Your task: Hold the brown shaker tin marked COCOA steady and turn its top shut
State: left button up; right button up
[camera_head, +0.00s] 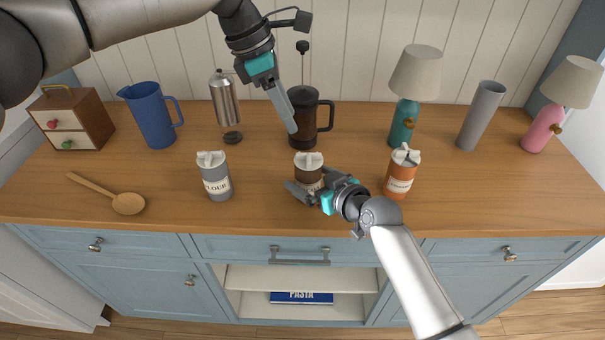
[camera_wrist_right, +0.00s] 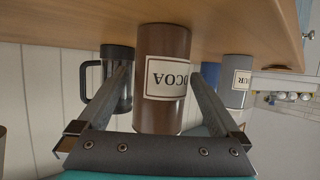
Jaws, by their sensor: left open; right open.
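The brown COCOA shaker tin (camera_head: 309,172) stands upright at the front middle of the counter, with a pale top (camera_head: 309,158). In the right wrist view the tin (camera_wrist_right: 163,80) sits between the two fingers, its label upside down. My right gripper (camera_head: 303,191) is open around the tin's lower body; whether the fingers touch it I cannot tell. My left gripper (camera_head: 288,108) is open, with its fingers pointing down in front of the French press, above and behind the tin. It is apart from the tin's top.
A grey FLOUR tin (camera_head: 216,178) stands to the left and an orange tin (camera_head: 400,176) close to the right. The dark French press (camera_head: 325,117) is behind. Counter between the FLOUR and COCOA tins is clear.

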aim_at(309, 158)
jog(key=shift+x, duration=1.6)
jog(key=shift+c, duration=0.2)
jog(key=c, duration=1.4)
pick_arm(q)
jog(key=o, duration=0.4)
jog(key=shift+s+d+r, duration=0.1)
jog(key=shift+c, duration=0.2)
jog(key=shift+m, duration=0.6)
jog(key=x, duration=0.6)
jog(key=s+x, duration=0.1)
jog(key=x, duration=0.2)
jog(key=shift+f, duration=0.3)
